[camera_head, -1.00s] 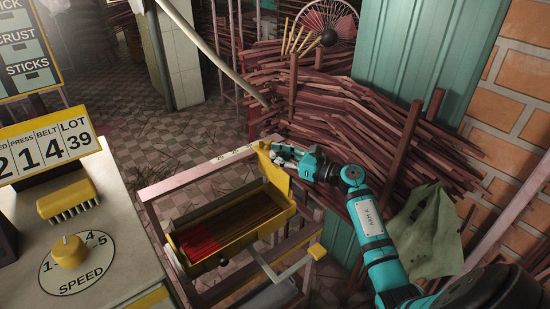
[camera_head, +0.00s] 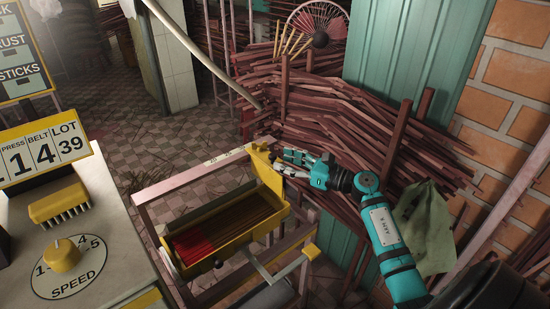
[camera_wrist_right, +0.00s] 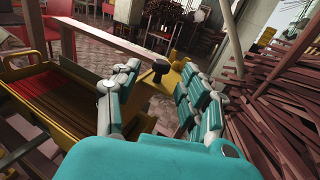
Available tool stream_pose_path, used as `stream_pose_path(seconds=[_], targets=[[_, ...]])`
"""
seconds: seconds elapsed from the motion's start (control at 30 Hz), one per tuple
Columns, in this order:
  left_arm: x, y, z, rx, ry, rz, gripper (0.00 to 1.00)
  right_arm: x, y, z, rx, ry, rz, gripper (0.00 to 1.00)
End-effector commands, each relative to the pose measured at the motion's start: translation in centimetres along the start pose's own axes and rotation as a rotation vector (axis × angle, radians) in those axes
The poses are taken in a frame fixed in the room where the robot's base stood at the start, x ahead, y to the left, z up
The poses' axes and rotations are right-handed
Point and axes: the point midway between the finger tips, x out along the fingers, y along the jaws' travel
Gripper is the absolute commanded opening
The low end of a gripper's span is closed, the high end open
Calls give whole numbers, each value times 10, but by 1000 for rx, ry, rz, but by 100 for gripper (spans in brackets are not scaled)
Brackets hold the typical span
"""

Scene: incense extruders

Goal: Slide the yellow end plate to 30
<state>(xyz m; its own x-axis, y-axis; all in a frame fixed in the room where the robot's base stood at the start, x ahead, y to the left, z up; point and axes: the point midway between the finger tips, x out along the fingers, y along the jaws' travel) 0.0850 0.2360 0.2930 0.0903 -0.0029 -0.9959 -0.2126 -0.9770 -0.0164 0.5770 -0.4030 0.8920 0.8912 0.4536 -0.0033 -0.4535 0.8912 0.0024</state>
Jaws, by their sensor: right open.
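The yellow end plate (camera_head: 265,170) stands upright at the far right end of the yellow tray (camera_head: 229,247), which holds red and brown sticks. A pale rail with a marked scale (camera_head: 226,156) runs behind the tray; its numbers are too small to read. My right gripper (camera_head: 281,162) is open and empty just right of the plate. In the right wrist view its spread fingers (camera_wrist_right: 156,82) stand either side of a dark knob (camera_wrist_right: 160,66) by the yellow plate (camera_wrist_right: 164,107); I see no clear contact. My left gripper is out of view.
A counter with a yellow speed dial (camera_head: 61,257) and a number sign (camera_head: 44,153) stands at the left. A large pile of brown sticks (camera_head: 345,125) lies behind my right arm. A green cloth (camera_head: 425,228) hangs at the right. Tiled floor (camera_head: 140,140) lies beyond the tray.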

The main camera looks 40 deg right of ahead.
Motion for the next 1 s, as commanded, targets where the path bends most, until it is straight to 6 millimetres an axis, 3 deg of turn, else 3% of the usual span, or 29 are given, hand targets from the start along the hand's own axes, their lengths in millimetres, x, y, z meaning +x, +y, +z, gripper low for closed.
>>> stream_pose_path(seconds=[0.2, 0.4, 1.0], targets=[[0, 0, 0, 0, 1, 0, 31, -47, 0, -2, 1, 4, -1, 44], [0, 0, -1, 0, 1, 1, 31, -69, 0, -1, 0, 3, -1, 44], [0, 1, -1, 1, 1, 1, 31, -74, 0, -1, 1, 2, -1, 44]])
